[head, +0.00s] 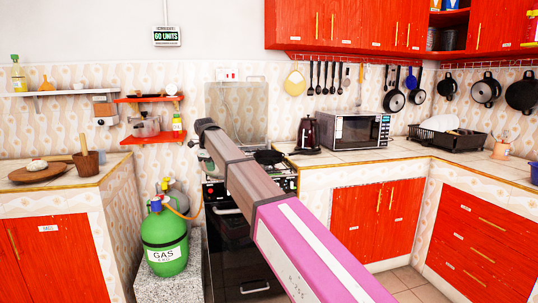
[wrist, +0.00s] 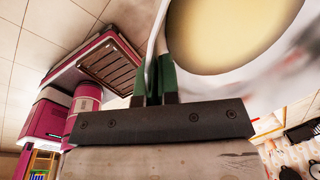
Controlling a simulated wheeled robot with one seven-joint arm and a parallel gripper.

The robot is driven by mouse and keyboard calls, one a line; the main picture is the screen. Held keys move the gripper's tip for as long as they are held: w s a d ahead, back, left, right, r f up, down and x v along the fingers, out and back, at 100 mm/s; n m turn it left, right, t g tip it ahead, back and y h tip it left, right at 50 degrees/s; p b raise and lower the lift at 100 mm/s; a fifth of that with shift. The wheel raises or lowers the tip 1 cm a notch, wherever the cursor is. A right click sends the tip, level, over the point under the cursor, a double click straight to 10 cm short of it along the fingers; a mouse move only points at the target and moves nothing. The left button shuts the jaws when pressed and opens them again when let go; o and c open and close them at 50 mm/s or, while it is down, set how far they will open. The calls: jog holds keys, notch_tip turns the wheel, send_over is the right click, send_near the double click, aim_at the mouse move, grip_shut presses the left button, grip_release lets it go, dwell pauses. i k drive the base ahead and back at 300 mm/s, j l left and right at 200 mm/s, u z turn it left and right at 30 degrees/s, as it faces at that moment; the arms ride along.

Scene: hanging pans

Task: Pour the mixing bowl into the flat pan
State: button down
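In the wrist view my gripper (wrist: 154,78) has its two green fingers close together on the wall of a white bowl (wrist: 298,72), which I take as the mixing bowl. A smooth pale yellow fill or inside (wrist: 230,30) shows in it. In the head view my arm reaches toward the stove (head: 245,240); the gripper and the bowl cannot be made out clearly there. A dark, flat pan-like thing (head: 268,157) sits on the stove top, partly behind my arm. I cannot tell for sure that it is the flat pan.
A kettle (head: 308,134) and a microwave (head: 358,130) stand on the counter right of the stove. A green gas bottle (head: 164,240) stands left of it. Several dark pans (head: 486,90) hang on the right wall. The left counter holds a wooden board (head: 40,175) and a mortar (head: 87,164).

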aim_at(266, 157)
jog(key=i, duration=1)
